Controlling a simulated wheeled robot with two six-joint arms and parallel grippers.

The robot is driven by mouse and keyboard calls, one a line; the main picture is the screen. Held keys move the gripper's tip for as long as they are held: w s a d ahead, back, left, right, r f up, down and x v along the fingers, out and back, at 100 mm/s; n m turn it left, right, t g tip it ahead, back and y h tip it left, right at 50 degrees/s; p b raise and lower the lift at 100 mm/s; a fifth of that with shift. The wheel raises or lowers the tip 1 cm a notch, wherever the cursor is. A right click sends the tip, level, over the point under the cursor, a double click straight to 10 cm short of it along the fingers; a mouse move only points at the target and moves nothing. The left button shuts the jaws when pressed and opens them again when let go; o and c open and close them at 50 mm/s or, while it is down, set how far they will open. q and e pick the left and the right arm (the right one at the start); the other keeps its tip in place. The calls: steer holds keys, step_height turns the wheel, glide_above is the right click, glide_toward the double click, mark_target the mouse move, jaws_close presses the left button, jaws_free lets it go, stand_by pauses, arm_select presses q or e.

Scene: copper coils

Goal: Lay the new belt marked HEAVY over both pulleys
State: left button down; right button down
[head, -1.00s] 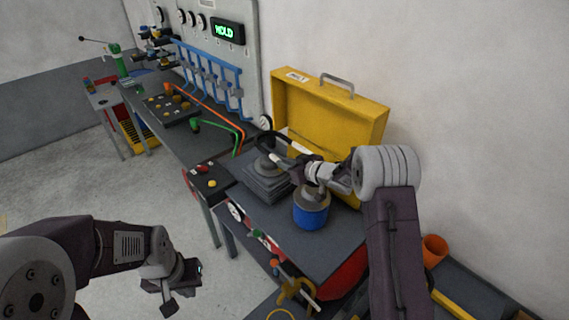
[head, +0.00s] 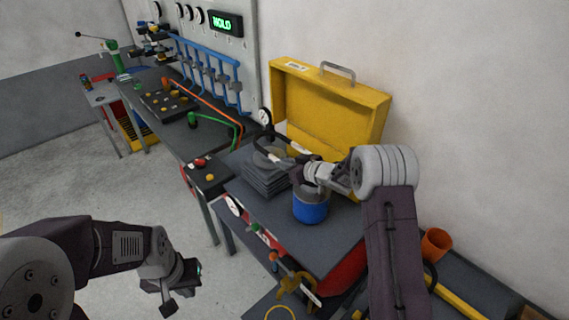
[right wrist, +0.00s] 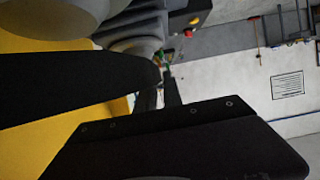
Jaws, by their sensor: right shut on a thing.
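My right gripper (head: 292,148) is over the near bench, beside the open yellow case. It is shut on a thin black loop (head: 262,136) that looks like the belt; no HEAVY marking is readable. The loop hangs over a round grey pulley-like part (head: 268,158) on a stepped grey block; I cannot tell whether it touches. A grey-topped blue cylinder (head: 310,210) stands just below the right wrist, and I cannot tell whether it carries a pulley. In the right wrist view my dark fingers (right wrist: 168,95) hide most of the belt. My left gripper (head: 178,286) hangs over the floor, away from the bench; its jaw gap is unclear.
The yellow case (head: 330,105) stands open against the wall behind the right gripper. A box with red and yellow buttons (head: 205,172) sits left of the block. An orange cup (head: 436,243) is at the right. Floor (head: 110,205) to the left is clear.

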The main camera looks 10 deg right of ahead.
arm_select(q)
steer(key=shift+f, duration=0.35)
arm_select(e)
steer(key=shift+f, duration=0.45)
arm_select(q)
steer(key=shift+f, duration=0.2)
arm_select(e)
steer(key=shift+f, duration=0.2)
